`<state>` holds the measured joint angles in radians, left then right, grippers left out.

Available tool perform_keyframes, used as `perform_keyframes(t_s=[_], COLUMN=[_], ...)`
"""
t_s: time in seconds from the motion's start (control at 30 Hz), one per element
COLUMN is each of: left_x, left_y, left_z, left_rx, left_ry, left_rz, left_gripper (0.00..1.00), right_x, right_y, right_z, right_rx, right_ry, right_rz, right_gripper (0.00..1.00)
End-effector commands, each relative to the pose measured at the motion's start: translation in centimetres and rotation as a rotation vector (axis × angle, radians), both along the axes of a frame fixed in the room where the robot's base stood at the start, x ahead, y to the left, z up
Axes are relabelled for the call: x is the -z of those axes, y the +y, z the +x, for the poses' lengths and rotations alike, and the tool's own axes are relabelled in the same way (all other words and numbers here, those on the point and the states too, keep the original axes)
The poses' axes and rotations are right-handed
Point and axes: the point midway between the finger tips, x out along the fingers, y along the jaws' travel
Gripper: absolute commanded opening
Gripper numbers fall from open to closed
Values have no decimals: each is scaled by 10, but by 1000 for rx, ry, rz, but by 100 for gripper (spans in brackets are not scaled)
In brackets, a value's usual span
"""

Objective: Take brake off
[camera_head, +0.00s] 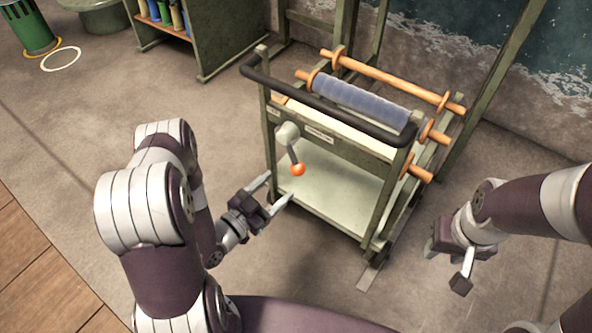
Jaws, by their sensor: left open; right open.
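A green cart (388,204) with a dark push bar (325,103) stands ahead of me in the head view. A lever with a grey hub (287,133) and an orange ball knob (298,169) hangs from the cart's near side, pointing down and slightly right; it looks like the brake. My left gripper (275,189) is open and empty, in front of the cart, just below and left of the knob, with no visible contact. My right gripper (446,268) is open and empty, right of the cart and apart from it.
The cart carries a bluish roll (360,101) and wooden rods (390,79) on top, over a pale lower shelf (335,197). A green shelf unit (222,38) stands behind left, with a green bin (32,27) at far left. Floor left of the cart is clear.

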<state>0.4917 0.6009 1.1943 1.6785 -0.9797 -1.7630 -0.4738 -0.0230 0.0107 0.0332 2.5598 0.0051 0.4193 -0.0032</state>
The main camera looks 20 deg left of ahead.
Motion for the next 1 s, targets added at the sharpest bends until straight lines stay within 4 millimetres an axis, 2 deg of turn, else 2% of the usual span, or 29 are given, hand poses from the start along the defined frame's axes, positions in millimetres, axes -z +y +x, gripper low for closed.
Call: perform_keyframes(t_s=[0.03, 0.1, 0.33, 0.5, 0.77, 0.97, 1.0], left_x=[4, 5, 3, 2, 0, 1, 1], left_y=[-9, -17, -34, -38, -39, -39, -39], left_z=[11, 29, 66, 77, 78, 78, 78], left_rx=[11, 8, 2, 0, -1, 0, 0], left_ry=[-5, -4, 0, 3, 3, 3, 3], left_rz=[1, 2, 0, -1, -2, -2, -1], left_gripper=[65, 65, 65, 65, 65, 4, 0], right_x=[9, 15, 27, 29, 29, 29, 29], right_y=[0, 0, 0, 0, 0, 0, 0], right_z=[0, 0, 0, 0, 0, 0, 0], right_rx=[0, 0, 0, 0, 0, 0, 0], right_ry=[1, 1, 1, 1, 0, 0, 0], right_rz=[0, 0, 0, 0, 0, 0, 0], right_gripper=[43, 43, 43, 43, 43, 43, 43])
